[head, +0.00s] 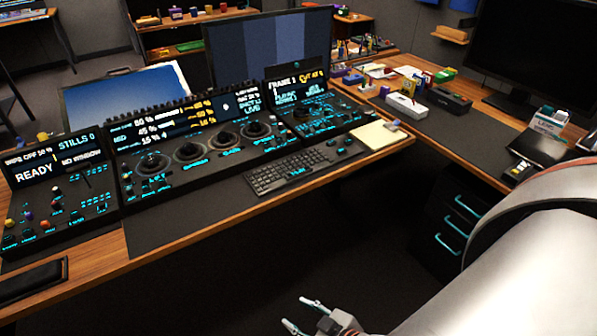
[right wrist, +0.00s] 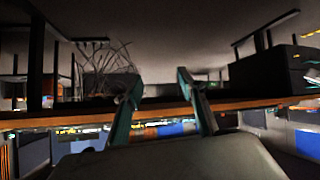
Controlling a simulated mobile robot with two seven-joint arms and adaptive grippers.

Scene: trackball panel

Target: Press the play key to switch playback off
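The trackball panel (head: 190,176) stands on the desk, with several dark trackballs, cyan labels and a lit display along its back. A small cyan label (head: 297,172) shows at the dark keyboard (head: 287,170) in front of it; it may read "PLAY", but the key itself is too small to make out. My right gripper (head: 295,313) is low, in front of the desk and well apart from the panel and keyboard. In the right wrist view my right gripper (right wrist: 160,105) has its two fingers spread with nothing between them. My left gripper is not in view.
A left panel (head: 60,190) reads "READY" and "STILLS 0". A right panel (head: 320,115) has its own display. A notepad (head: 376,135) lies near the desk edge. Monitors (head: 268,45) stand behind. A drawer unit (head: 452,225) is below the right-hand desk. The floor before the desk is clear.

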